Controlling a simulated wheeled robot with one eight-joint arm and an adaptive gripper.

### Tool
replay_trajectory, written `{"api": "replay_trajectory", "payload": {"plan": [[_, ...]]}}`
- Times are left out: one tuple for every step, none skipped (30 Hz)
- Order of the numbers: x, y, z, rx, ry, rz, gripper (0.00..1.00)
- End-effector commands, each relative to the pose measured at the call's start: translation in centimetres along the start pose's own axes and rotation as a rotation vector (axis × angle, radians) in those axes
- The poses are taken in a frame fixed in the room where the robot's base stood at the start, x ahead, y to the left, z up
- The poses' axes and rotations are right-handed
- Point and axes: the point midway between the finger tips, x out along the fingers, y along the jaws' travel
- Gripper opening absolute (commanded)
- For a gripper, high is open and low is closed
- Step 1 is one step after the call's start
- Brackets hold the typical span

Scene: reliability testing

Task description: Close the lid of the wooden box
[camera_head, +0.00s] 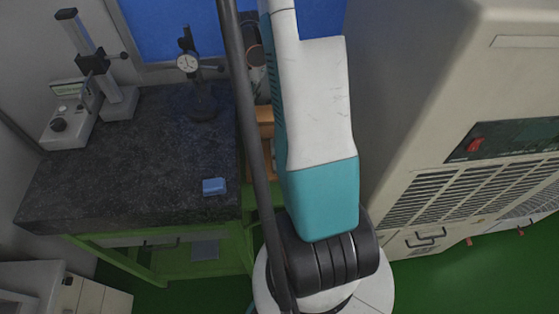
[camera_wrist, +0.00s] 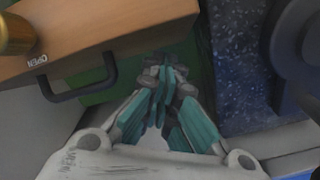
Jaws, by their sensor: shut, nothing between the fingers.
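A wooden panel (camera_wrist: 110,28) with a dark handle (camera_wrist: 85,88) and a white label reading "OPEN" fills the upper left of the wrist view. It appears to be part of the wooden box; I cannot tell whether it is the lid. My gripper (camera_wrist: 165,72) is shut and empty, with its teal and grey fingers just below the panel's right part. I cannot tell if they touch it. In the head view, only a bit of orange-brown wood (camera_head: 265,130) shows between a dark pole and my arm. My gripper is hidden there.
A dark stone table (camera_head: 120,160) on a green frame stands left, bearing a dial gauge stand (camera_head: 190,65), another instrument (camera_head: 70,115) and a small blue block (camera_head: 214,186). A large beige cabinet (camera_head: 450,80) stands right. A brass-coloured knob (camera_wrist: 15,33) is near the panel.

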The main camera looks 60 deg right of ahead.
Motion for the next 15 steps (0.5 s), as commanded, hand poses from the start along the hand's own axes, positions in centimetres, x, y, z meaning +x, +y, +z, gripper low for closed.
{"api": "replay_trajectory", "payload": {"plan": [[0.0, 0.1, 0.1, 0.0, 0.0, 0.0, 0.0], [0.0, 0.1, 0.2, 0.0, 0.0, 0.0, 0.0], [0.0, 0.2, 0.4, 0.0, 0.0, 0.0, 0.0], [0.0, 0.3, 0.5, 0.0, 0.0, 0.0, 0.0], [0.0, 0.3, 0.6, 0.0, 0.0, 0.0, 0.0], [0.0, 0.5, 0.8, 0.0, 0.0, 0.0, 0.0], [0.0, 0.5, 1.0, 0.0, 0.0, 0.0, 0.0], [0.0, 0.6, 1.1, 0.0, 0.0, 0.0, 0.0], [0.0, 0.7, 1.3, 0.0, 0.0, 0.0, 0.0], [0.0, 0.8, 1.4, 0.0, 0.0, 0.0, 0.0], [0.0, 0.9, 1.6, 0.0, 0.0, 0.0, 0.0], [0.0, 1.0, 1.8, 0.0, 0.0, 0.0, 0.0], [0.0, 1.1, 1.9, 0.0, 0.0, 0.0, 0.0], [0.0, 1.2, 2.1, 0.0, 0.0, 0.0, 0.0], [0.0, 1.3, 2.2, 0.0, 0.0, 0.0, 0.0]]}}
